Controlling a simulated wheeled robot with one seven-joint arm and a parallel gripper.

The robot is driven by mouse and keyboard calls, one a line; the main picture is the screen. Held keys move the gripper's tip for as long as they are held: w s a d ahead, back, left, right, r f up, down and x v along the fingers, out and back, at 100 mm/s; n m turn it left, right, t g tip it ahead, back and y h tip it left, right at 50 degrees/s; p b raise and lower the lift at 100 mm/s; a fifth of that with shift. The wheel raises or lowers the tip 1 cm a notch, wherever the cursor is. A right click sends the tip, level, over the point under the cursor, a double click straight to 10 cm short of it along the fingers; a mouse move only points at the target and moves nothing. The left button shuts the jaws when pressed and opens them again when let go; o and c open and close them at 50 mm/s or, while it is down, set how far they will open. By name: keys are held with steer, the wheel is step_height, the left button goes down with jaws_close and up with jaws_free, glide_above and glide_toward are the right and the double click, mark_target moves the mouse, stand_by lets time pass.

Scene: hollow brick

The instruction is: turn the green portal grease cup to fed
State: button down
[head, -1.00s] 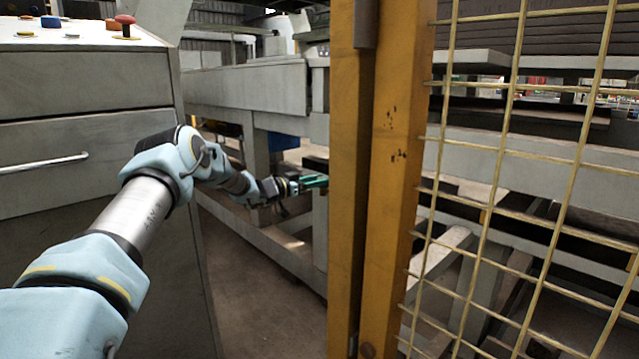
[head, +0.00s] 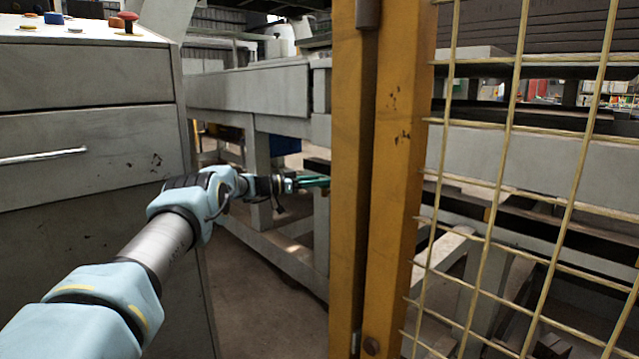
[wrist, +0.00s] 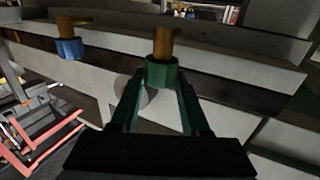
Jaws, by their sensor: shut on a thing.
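The green grease cup (wrist: 161,74) is in the upper middle of the wrist view, below a brass-coloured stem (wrist: 164,42). My gripper (wrist: 160,88) has its two green fingers on either side of the cup and is shut on it. In the head view my gripper (head: 316,181) reaches past the left side of the yellow post, and its tip meets the post's edge in the picture. The cup cannot be made out in the head view. Which setting the cup is turned to cannot be told.
A blue cup (wrist: 71,48) on a similar stem is to the left in the wrist view. The yellow post (head: 395,180) and wire mesh (head: 520,190) stand at right. A grey cabinet (head: 90,130) with buttons stands at left.

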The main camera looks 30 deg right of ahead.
steer(key=shift+r, duration=0.25)
steer(key=c, duration=0.7)
jaws_free()
steer(key=shift+f, duration=0.1)
step_height(320, 180, up, 10)
steer(key=shift+p, duration=1.1)
steer(key=shift+o, duration=0.2)
steer(key=shift+d, duration=0.1)
